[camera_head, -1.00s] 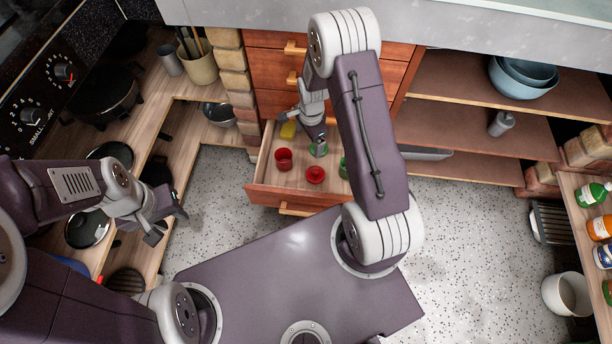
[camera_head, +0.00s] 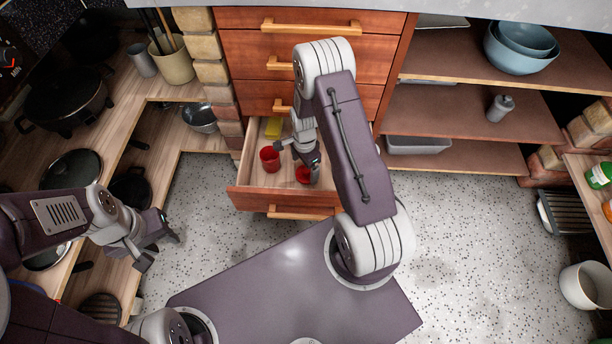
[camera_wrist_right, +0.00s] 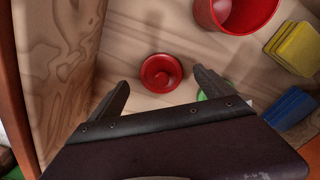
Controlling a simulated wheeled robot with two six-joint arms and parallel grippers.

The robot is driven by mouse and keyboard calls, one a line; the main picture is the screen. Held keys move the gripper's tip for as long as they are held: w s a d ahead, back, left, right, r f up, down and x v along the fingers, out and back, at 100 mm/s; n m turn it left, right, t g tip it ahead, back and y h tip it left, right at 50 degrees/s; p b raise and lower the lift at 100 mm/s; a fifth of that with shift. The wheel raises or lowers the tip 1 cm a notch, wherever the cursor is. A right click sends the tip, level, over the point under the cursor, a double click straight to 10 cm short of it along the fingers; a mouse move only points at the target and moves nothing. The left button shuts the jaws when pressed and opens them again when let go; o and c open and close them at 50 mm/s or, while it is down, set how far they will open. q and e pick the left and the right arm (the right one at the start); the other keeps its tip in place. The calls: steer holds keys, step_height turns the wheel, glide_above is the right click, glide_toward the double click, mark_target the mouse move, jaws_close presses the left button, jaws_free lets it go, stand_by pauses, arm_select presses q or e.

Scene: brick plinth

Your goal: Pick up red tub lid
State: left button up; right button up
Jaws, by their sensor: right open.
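The red tub lid (camera_head: 302,175) lies in the open drawer and is partly hidden by my right gripper in the head view. In the right wrist view the lid (camera_wrist_right: 160,73) is round with a raised knob and lies flat on the drawer floor. My right gripper (camera_head: 298,159) is open above it; in the wrist view its fingers (camera_wrist_right: 161,78) stand on either side of the lid, with nothing held. The red tub (camera_head: 269,158) stands to the left of the lid in the head view. My left gripper (camera_head: 158,249) is open and empty, away from the drawer.
The wooden drawer (camera_head: 240,190) has raised walls around the lid. A yellow block (camera_wrist_right: 297,46), a blue block (camera_wrist_right: 288,108) and a partly hidden green thing (camera_wrist_right: 202,95) are also inside.

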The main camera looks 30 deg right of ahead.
mark_target(305, 171)
step_height(305, 171, down, 4)
steer(key=shift+r+b, duration=0.15)
steer(key=shift+b, duration=0.65)
steer(key=shift+r, duration=0.2)
arm_select(q)
step_height(305, 171, down, 2)
steer(key=shift+f, duration=0.25)
arm_select(e)
steer(key=c, duration=1.4)
steer(key=shift+o, duration=0.2)
